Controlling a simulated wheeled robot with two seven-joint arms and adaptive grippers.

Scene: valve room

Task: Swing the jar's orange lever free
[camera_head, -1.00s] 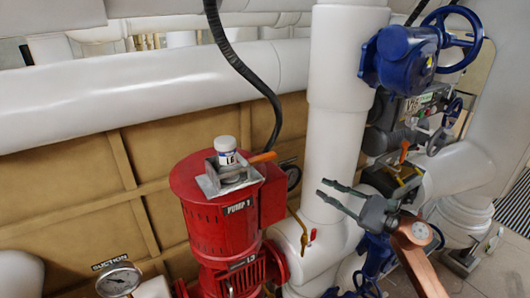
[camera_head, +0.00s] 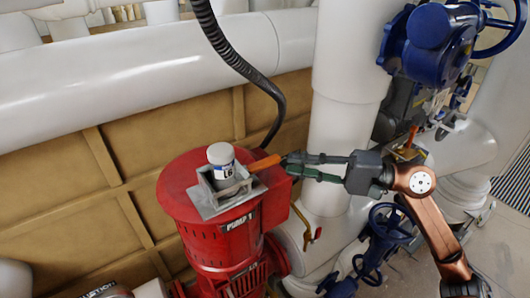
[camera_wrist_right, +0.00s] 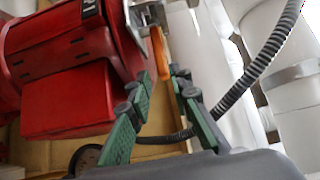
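A white jar (camera_head: 221,163) with a label stands upright in a grey metal holder (camera_head: 212,197) on top of the red pump (camera_head: 180,180). The orange lever (camera_head: 264,163) sticks out from the holder to the right, toward my right gripper (camera_head: 286,166). That gripper points left, with its fingertips close to the lever's free end. In the right wrist view the green-padded fingers (camera_wrist_right: 162,80) are apart, and the lever (camera_wrist_right: 160,52) lies ahead of the gap between them. I cannot tell whether a finger touches it. My left gripper is not in view.
A black corrugated hose (camera_head: 240,62) hangs behind the pump. A thick white vertical pipe (camera_head: 340,110) stands behind my right gripper. Blue valves (camera_head: 430,40) are at the upper right, with a blue handwheel (camera_head: 391,222) below my arm.

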